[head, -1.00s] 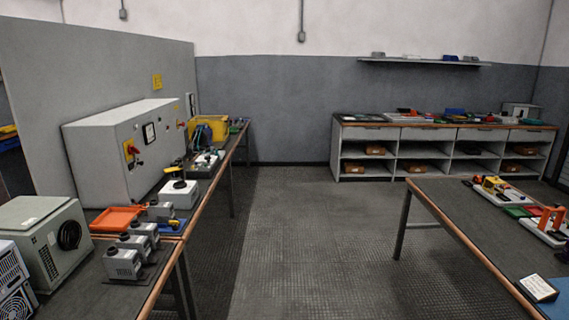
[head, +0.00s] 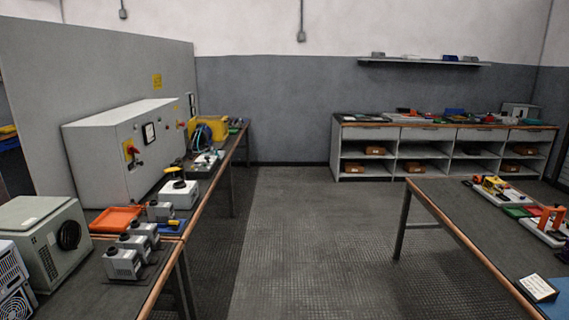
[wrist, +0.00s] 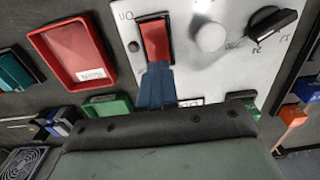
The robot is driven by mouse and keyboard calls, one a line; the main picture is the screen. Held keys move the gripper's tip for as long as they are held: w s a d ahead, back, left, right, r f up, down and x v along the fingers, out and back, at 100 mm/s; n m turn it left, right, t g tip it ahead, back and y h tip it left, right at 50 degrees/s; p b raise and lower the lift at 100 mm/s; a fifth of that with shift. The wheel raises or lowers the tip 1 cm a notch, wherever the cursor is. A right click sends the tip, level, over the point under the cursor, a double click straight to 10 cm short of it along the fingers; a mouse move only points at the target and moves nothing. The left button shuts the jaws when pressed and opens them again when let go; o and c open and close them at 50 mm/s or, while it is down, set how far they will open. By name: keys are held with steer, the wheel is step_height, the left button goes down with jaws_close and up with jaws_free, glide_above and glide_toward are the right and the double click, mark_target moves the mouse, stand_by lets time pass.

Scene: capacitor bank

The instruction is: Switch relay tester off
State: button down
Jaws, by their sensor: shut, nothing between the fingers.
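In the wrist view a light grey panel (wrist: 190,65), which looks like the relay tester's face, carries a red rocker switch (wrist: 155,38) in a black frame. Small markings sit left of the switch. My gripper (wrist: 158,68) is shut and empty; its slim blue-grey fingers reach up from the bottom to the lower end of the red rocker. They overlap it in the picture, and I cannot tell whether they touch it. The fingers hide the bottom of the switch. I cannot tell which way the rocker is tipped. My gripper does not show in the head view.
Beside the switch are a pale round knob (wrist: 209,37) and a black rotary selector (wrist: 272,24). A red tray (wrist: 72,55) and a green tray (wrist: 108,107) lie left of the panel. The head view shows benches with equipment and clear floor (head: 300,240) between.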

steer(key=shift+f, duration=0.9)
stand_by(0.6)
steer(key=shift+r, duration=3.55)
steer(key=shift+w, duration=0.1)
